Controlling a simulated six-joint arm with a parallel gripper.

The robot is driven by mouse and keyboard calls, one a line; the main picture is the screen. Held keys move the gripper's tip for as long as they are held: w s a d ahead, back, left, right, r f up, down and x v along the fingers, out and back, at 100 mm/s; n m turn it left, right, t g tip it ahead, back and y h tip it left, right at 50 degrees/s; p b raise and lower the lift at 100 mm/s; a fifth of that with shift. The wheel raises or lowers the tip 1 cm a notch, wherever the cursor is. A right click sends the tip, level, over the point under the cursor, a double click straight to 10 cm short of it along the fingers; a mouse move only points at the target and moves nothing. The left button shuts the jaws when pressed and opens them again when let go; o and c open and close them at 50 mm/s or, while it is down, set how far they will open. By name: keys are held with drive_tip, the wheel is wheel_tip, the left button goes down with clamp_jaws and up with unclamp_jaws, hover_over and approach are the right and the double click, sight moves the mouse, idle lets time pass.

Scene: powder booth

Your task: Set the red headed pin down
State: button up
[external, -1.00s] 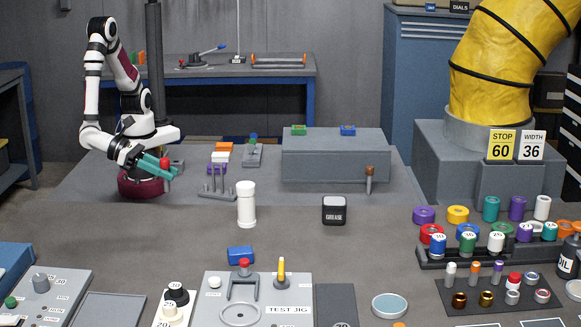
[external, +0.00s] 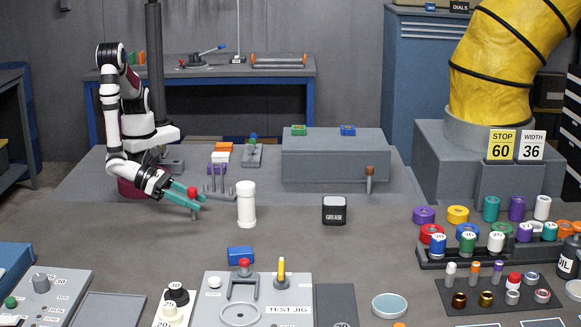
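The red headed pin (external: 192,191) is held upright between the teal fingers of my gripper (external: 193,199). Its red head shows above the fingers and a short grey piece of its shaft shows below them. My gripper is shut on it, just left of the white cylinder and in front of the small pronged rack. It is too small to tell whether the pin's lower end touches the table. Another red-topped piece (external: 244,263) stands at the back of the test jig (external: 290,293).
The white cylinder (external: 246,205) stands close to the right of my gripper. The pronged rack (external: 217,194) is just behind. A black grease box (external: 334,210) and a blue block (external: 240,254) lie farther off. The table left and in front of my gripper is clear.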

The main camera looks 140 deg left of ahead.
drive_tip(key=shift+o, duration=0.3)
drive_tip(key=shift+r, duration=0.15)
drive_tip(key=v, duration=1.2)
drive_tip(key=s+a+r+n+g+y, duration=0.1)
drive_tip(key=s+a+r+n+g, duration=0.1)
drive_tip(key=a+r+n+g, duration=0.25)
drive_tip(key=s+a+r+n+g+y, duration=0.1)
drive_tip(key=a+n+g, duration=0.2)
drive_tip(key=a+n, duration=0.4)
drive_tip(key=s+a+r+n+g+h, duration=0.1)
drive_tip(key=s+a+r+n+h, duration=0.1)
drive_tip(key=s+n+h, duration=0.2)
drive_tip(key=s+a+r+n+g+h, duration=0.1)
drive_tip(key=s+a+n+g+h, duration=0.1)
drive_tip(key=s+n+h, duration=0.2)
drive_tip(key=s+n, duration=0.3)
drive_tip(key=s, duration=0.1)
drive_tip(key=shift+r+n, duration=0.35)
drive_tip(key=shift+r, duration=0.05)
